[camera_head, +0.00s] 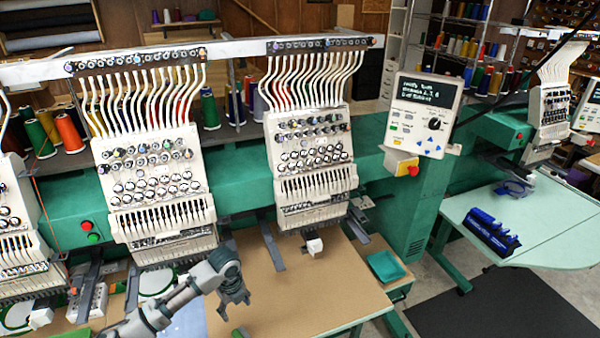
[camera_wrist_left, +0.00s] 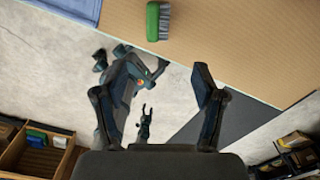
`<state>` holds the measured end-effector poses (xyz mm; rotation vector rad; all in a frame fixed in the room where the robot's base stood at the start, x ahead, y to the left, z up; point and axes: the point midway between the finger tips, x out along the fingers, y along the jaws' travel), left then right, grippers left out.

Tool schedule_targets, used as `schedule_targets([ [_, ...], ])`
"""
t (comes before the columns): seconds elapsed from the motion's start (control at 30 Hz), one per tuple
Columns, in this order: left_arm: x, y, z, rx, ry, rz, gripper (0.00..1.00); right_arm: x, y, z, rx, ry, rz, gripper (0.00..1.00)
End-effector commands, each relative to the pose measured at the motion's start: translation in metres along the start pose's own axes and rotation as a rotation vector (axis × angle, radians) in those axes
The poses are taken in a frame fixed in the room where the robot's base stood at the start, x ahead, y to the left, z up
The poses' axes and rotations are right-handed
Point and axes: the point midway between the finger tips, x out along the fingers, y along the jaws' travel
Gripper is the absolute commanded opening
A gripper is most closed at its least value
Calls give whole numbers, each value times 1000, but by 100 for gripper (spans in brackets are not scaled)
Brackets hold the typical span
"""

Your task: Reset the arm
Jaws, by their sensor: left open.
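My left gripper (camera_head: 235,293) hangs over the near edge of the tan table (camera_head: 335,285), in front of the embroidery machine. Its dark fingers are spread apart and nothing is between them. In the left wrist view the two fingers of this gripper (camera_wrist_left: 155,95) stand wide apart at left and right. Below them are the floor and dark parts of my own body. A small claw-like shape there may be my right gripper, but it is too small to tell its state. The right arm does not show in the head view.
A green brush (camera_wrist_left: 158,22) lies on the table near its edge. The green embroidery machine (camera_head: 240,170) with white needle heads stands behind the table. A teal tray (camera_head: 386,266) is to the right. A pale green table (camera_head: 530,225) bears a blue rack (camera_head: 493,232).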

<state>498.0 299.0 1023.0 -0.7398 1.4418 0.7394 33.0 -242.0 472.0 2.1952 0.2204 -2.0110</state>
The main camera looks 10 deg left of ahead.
Motion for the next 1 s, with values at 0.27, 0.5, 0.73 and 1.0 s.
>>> schedule_targets([
  [0.27,69,-9,-93,-190,44,-76,70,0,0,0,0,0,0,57],
  [0.5,117,16,-202,-760,181,-230,70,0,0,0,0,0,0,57],
  [0.73,128,68,-230,-1322,243,-287,70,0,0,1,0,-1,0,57],
  [1.0,130,129,-231,-1766,214,-309,70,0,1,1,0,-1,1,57],
])
